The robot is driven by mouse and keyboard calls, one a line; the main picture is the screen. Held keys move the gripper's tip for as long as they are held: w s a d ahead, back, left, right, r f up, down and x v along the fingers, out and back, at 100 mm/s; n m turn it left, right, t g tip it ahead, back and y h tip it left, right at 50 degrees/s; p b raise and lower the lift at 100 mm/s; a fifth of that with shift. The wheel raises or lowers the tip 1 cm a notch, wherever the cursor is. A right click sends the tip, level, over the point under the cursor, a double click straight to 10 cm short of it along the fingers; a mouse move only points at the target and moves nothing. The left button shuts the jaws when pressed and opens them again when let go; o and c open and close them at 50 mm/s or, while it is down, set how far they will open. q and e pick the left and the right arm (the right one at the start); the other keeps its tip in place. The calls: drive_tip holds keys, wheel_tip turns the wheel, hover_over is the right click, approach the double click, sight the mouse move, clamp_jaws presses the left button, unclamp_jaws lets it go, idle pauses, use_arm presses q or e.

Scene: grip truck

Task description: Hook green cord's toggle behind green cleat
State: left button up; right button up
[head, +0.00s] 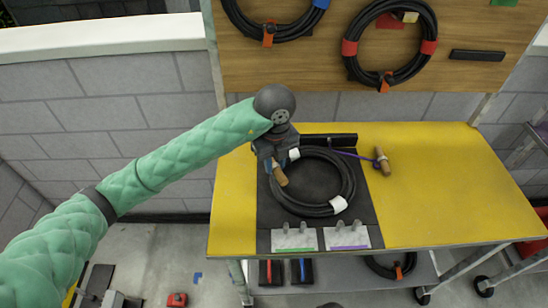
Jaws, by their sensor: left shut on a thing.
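My left gripper (276,166) is shut on a brown wooden toggle (281,177) over the left side of a black cable coil (351,178). The toggle's cord is hidden by the gripper, so its colour cannot be told. The green cleat, a grey two-pronged plate with a green stripe (294,249), lies at the front of the black mat, below and apart from the toggle. A matching cleat with a purple stripe (348,247) is to its right. A second toggle (383,162) on a purple cord (352,154) lies right of the coil. My right gripper is not in view.
The coil lies on a black mat (267,220) on a yellow bench (440,180). A black bar (340,140) stands behind the coil. Hung coils (352,68) are on the wooden board (470,25) behind. The bench's right side is clear.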

sight(280, 178)
use_arm(q)
drive_tip(key=shift+s+d+n+p, duration=0.15)
drive_tip(key=shift+s+n+p, duration=0.4)
drive_tip(key=shift+s, duration=0.1)
drive_tip(key=shift+s+d+n+p, duration=0.15)
drive_tip(key=shift+s+n+p, duration=0.25)
drive_tip(key=shift+s+n, duration=0.2)
drive_tip(key=shift+s+d+r+n+p, duration=0.1)
drive_tip(key=shift+s+d+n+p, duration=0.15)
drive_tip(key=shift+s+n+p, duration=0.55)
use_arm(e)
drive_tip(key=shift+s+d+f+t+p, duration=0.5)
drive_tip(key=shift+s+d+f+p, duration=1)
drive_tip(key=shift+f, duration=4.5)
use_arm(q)
drive_tip(key=s+d+n+p, duration=0.2)
drive_tip(key=s+n+p, duration=0.3)
drive_tip(key=s+n, duration=0.4)
drive_tip(key=shift+s+d+p, duration=0.3)
drive_tip(key=shift+s+p, duration=0.1)
drive_tip(key=shift+s, duration=0.05)
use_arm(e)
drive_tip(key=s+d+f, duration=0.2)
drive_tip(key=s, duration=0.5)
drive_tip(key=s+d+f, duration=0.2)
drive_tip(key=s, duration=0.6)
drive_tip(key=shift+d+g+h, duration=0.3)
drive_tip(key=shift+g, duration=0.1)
